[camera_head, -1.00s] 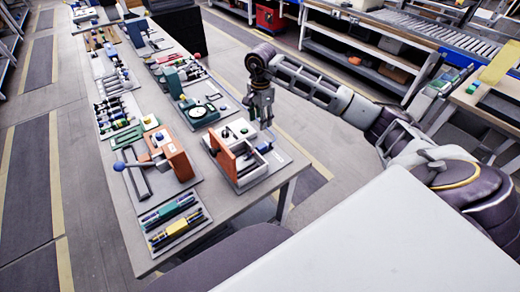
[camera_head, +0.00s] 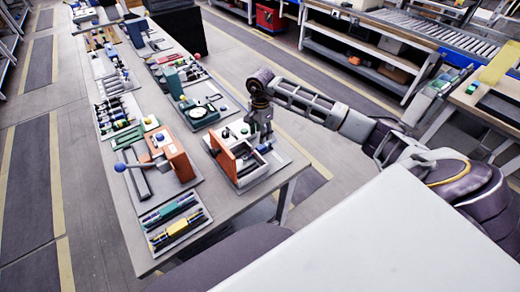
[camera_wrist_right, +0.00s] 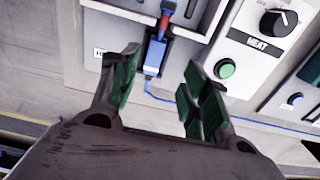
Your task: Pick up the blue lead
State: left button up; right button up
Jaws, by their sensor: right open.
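In the right wrist view, a blue lead (camera_wrist_right: 154,57) has a blue connector body lying in a narrow slot, with a thin blue cable running from it to the right along the panel. A red piece adjoins its far end. My right gripper (camera_wrist_right: 160,75) is open, its green-padded fingers on either side of the connector, with nothing held. How far above the lead the fingertips are is hard to tell. In the head view my right gripper (camera_head: 262,132) is over the grey-and-brown fixture (camera_head: 243,177) near the table's right edge. The lead is too small to make out there. My left gripper is not seen.
A white panel with a black HEAT knob (camera_wrist_right: 278,22) and a green button (camera_wrist_right: 224,68) stands right of the slot. In the head view an orange-brown block fixture (camera_head: 178,160) is left of the gripper, and trays of tools (camera_head: 180,228) lie at the near end.

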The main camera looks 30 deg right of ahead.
jog(key=shift+f, duration=0.85)
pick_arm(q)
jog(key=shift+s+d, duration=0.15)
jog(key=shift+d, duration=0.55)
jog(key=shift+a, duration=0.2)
